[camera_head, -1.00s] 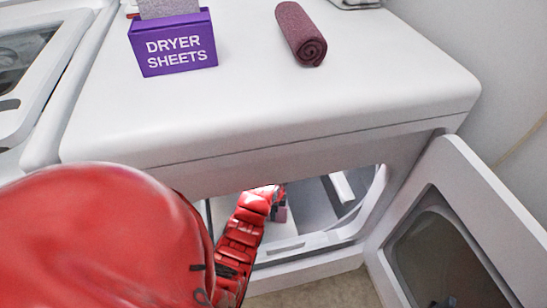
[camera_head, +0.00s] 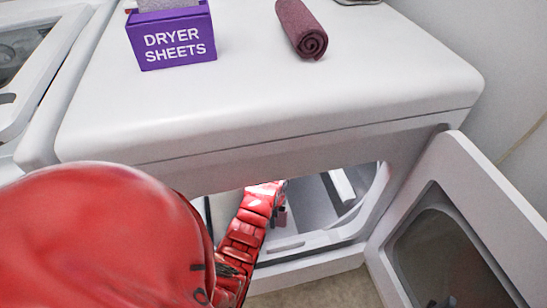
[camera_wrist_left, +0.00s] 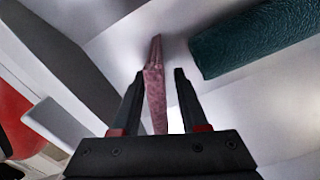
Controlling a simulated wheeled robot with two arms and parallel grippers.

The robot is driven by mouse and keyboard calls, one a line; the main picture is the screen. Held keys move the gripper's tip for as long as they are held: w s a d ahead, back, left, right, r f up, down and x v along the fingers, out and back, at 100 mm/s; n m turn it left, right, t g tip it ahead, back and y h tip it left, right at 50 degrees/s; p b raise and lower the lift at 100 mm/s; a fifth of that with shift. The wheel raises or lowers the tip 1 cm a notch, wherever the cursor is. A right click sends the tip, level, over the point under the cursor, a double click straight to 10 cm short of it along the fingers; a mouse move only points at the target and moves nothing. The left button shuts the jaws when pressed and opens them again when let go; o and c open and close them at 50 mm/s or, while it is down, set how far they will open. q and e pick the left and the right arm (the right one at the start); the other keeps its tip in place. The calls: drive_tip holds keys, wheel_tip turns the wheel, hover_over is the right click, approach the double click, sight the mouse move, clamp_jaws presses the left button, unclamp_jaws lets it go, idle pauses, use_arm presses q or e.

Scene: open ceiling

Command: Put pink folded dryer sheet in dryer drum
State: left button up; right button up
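The pink folded dryer sheet (camera_wrist_left: 154,88) stands on edge between the fingers of my left gripper (camera_wrist_left: 159,73) in the left wrist view. Gaps show between the sheet and both fingers, so the gripper looks open around it. In the head view my red left arm reaches through the dryer's front opening into the dryer drum (camera_head: 312,208), and the gripper is mostly hidden behind the arm and the dryer top. My right gripper is not in view.
The dryer door (camera_head: 445,225) is open at the right. A purple dryer sheets box (camera_head: 172,42) and a rolled maroon towel (camera_head: 300,28) are on the dryer top. A dark green cloth-like roll (camera_wrist_left: 255,42) lies near the gripper in the wrist view.

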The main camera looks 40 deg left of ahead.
use_arm(q)
drive_tip(key=shift+r, duration=0.1)
wheel_tip(320, 180, up, 8)
drive_tip(key=shift+f+p, duration=0.2)
drive_tip(key=shift+p, duration=0.85)
